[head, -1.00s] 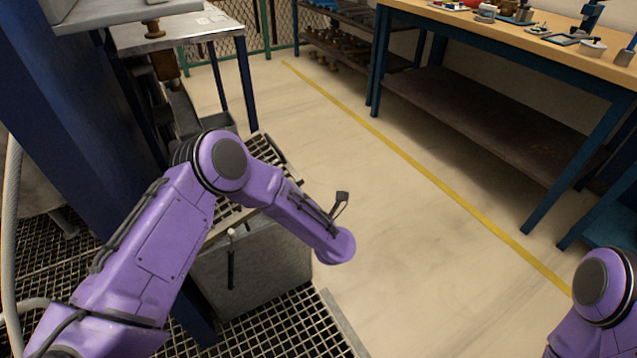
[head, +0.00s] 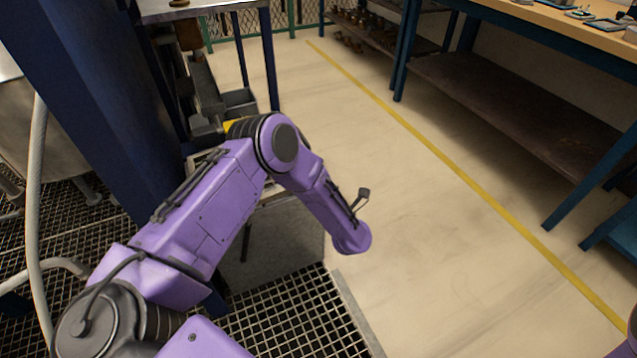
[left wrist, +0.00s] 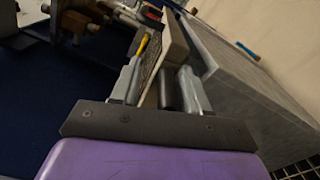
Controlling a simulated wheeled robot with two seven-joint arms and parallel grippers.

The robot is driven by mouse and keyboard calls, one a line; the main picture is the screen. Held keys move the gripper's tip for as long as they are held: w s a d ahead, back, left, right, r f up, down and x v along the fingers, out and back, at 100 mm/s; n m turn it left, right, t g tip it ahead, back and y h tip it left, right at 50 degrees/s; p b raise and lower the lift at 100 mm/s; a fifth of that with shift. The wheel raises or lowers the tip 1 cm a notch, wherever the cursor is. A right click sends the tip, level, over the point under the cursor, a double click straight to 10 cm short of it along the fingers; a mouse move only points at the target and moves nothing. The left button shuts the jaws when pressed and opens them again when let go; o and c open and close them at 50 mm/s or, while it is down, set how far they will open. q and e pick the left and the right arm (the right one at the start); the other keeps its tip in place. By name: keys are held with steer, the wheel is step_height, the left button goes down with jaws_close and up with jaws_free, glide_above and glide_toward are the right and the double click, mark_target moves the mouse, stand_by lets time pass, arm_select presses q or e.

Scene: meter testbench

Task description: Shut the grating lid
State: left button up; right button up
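A grey box (head: 290,238) stands on the floor behind my left arm in the head view. The grating lid is mostly hidden by that arm; a strip of it (head: 203,160) shows at the arm's left side. In the left wrist view the lid's tan edge (left wrist: 175,48) runs beside the grey box wall (left wrist: 250,95), with grating next to it. My left gripper (left wrist: 160,85) has its two fingers apart, one on each side of the lid's edge and a dark cylinder. I cannot tell whether they touch it. The lid's exact angle is unclear. My right gripper is out of view.
A dark blue post (head: 100,90) stands close to the left of my arm. Floor grating (head: 290,315) lies in front of the box. The pale floor (head: 430,240) to the right is clear up to the workbench (head: 500,110). A yellow-handled tool (left wrist: 143,46) lies near the lid.

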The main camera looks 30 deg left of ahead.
arm_select(q)
steer(key=p+v, duration=0.1)
steer(key=v, duration=0.9)
steer(key=shift+d, duration=0.25)
steer(key=shift+f, duration=0.1)
